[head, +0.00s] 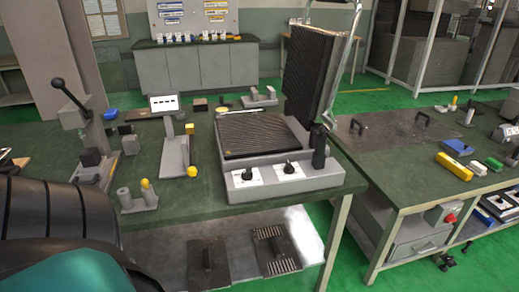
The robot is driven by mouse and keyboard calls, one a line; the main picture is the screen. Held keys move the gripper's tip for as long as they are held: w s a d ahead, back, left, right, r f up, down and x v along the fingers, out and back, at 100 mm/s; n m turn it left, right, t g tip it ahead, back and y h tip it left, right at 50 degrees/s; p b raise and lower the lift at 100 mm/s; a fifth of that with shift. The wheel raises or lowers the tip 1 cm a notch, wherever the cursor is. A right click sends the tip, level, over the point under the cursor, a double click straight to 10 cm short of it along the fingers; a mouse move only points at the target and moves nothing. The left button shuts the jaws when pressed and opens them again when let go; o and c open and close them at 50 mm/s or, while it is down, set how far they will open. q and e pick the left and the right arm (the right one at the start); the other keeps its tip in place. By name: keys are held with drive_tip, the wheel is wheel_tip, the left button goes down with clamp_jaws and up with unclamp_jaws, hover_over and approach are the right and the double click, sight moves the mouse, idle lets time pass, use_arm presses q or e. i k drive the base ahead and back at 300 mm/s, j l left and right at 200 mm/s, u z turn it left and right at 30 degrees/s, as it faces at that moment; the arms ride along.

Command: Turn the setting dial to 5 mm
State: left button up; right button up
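The heating device (236,190) stands on the green workbench, a grey box with a dark ribbed plate (250,135) on top. Its dark ribbed lid (308,75) stands raised at the back right. Two black dials sit on white scale labels on its front: a left dial (247,173) and a right dial (289,167). The markings are too small to read, so I cannot tell which is the setting dial or where either points. A black upright part (318,148) is at the device's right front corner. Neither gripper shows; a ribbed black and teal part, probably mine, fills the lower left.
A second bench (400,180) stands right. Two dark plates lie on the shelf below.

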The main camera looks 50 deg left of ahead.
sight(289, 170)
drive_tip(key=u, duration=1.45)
